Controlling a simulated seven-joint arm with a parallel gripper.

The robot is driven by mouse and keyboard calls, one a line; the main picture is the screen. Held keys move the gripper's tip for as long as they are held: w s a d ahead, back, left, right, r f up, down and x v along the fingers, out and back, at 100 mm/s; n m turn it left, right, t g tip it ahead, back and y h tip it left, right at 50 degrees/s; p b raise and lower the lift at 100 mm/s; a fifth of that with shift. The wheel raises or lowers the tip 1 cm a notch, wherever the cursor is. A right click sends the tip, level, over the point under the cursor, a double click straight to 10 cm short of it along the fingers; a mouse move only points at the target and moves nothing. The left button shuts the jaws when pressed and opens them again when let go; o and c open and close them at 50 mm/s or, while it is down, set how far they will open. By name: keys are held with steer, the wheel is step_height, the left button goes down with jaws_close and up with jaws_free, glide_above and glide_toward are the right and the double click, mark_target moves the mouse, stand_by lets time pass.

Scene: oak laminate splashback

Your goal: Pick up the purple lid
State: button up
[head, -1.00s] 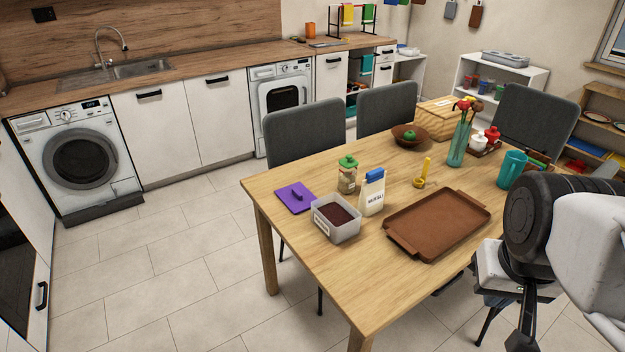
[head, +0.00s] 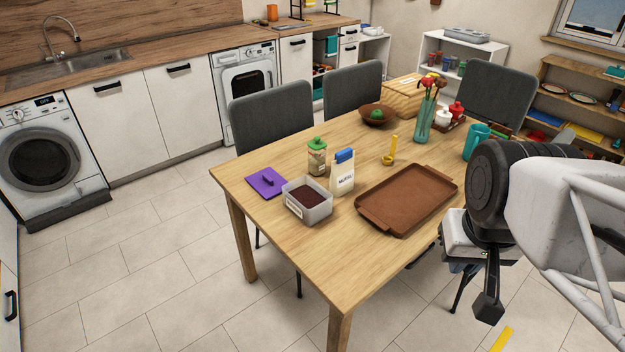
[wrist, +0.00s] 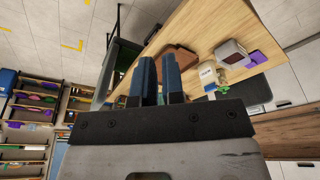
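My gripper (head: 487,308) hangs at the lower right in the head view, off the table's right side and far from the lid. In the wrist view, the two dark blue fingers (wrist: 159,75) stand close together with a narrow gap. Nothing shows between them. I cannot tell whether they count as open.
A grey container with dark contents (head: 307,203) stands right beside the lid. A green-topped jar (head: 317,160), a white blue-capped carton (head: 343,176) and a brown tray (head: 408,198) are also on the table (head: 300,250). Grey chairs (head: 272,117) stand behind it. The tiled floor at left is clear.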

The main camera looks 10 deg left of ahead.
steer(key=o, duration=0.7)
steer(key=shift+c, duration=0.2)
steer(key=shift+w, duration=0.1)
